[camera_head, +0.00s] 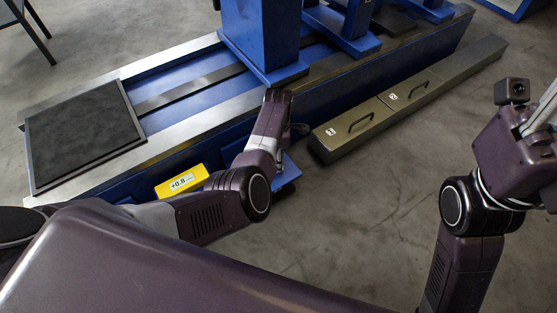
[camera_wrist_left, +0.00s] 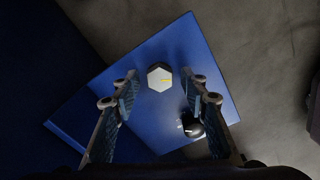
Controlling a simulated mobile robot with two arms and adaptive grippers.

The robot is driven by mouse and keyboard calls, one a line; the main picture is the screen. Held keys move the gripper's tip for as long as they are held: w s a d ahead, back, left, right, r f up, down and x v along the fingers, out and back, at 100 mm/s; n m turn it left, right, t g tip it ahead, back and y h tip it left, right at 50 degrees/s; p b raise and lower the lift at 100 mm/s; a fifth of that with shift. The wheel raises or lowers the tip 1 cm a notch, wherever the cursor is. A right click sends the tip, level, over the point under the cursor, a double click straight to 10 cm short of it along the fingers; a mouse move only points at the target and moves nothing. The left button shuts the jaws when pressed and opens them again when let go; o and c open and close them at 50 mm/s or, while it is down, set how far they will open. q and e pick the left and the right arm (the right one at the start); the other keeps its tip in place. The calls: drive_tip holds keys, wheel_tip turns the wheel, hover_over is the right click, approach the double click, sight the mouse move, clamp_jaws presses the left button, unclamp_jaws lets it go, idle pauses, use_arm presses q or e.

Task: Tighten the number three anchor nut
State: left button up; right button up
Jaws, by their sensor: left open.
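A pale hexagonal nut (camera_wrist_left: 159,78) with a yellow mark sits on a blue plate (camera_wrist_left: 100,115) in the left wrist view. I see no number beside it. My left gripper (camera_wrist_left: 158,82) is open, with one finger on each side of the nut in the picture. A gap shows between each fingertip and the nut. I cannot tell the height of the fingers above the plate. In the head view my left arm covers most of the gripper, and the blue plate (camera_head: 289,171) shows partly beside it. My right arm is at the right edge, its gripper cut off or unclear.
A dark rounded object (camera_wrist_left: 192,125) lies near the right finger. A yellow display (camera_head: 181,181) reading +0.8 is on the side of the blue machine bed (camera_head: 205,150). A long grey box with handles (camera_head: 400,98) lies beside the bed. Floor at centre right is clear.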

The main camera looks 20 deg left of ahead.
use_arm(q)
drive_tip(key=shift+c, duration=0.7)
clamp_jaws()
